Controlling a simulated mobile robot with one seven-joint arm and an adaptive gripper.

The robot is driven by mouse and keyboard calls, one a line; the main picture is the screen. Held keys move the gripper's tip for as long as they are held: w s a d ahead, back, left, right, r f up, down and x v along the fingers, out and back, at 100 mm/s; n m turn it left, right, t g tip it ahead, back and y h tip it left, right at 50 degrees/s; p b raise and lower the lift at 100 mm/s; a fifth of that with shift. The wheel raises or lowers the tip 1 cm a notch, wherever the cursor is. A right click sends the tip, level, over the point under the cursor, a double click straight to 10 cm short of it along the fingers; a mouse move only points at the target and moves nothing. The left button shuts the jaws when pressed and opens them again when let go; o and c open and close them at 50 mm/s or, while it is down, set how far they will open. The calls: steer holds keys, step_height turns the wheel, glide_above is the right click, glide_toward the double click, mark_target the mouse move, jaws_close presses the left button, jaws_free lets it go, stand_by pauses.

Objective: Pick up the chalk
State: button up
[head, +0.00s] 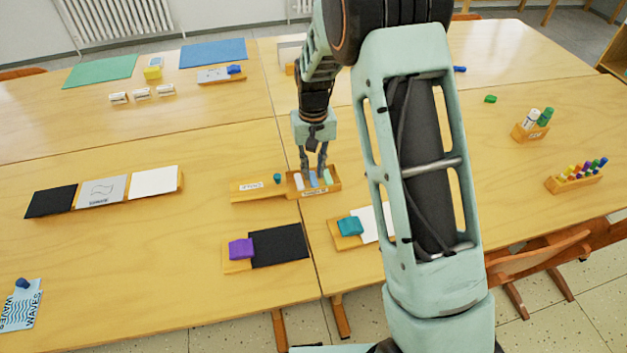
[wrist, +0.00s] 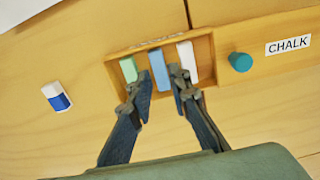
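A wooden chalk tray (head: 262,196) stands near the middle of the table; its CHALK label shows in the wrist view (wrist: 288,46). Its compartment holds a green chalk (wrist: 129,69), a blue chalk (wrist: 159,70) and a white chalk (wrist: 188,62), side by side. My gripper (wrist: 160,74) points down at the tray, open, with one fingertip on each side of the blue chalk. I cannot tell whether the fingers touch it. In the head view my gripper (head: 315,177) is over the compartment, and the fingers partly cover the chalks.
A teal round piece (wrist: 240,62) sits on the tray beside the compartment. A white and blue eraser (wrist: 57,97) lies nearby on the table. Boards with a purple block (head: 241,248) and a teal block (head: 350,226) lie in front. The table left of the tray has free room.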

mark_target(313, 180)
step_height(313, 180, down, 2)
steer(key=shift+f, duration=0.25)
jaws_close()
steer(key=shift+r, duration=0.1)
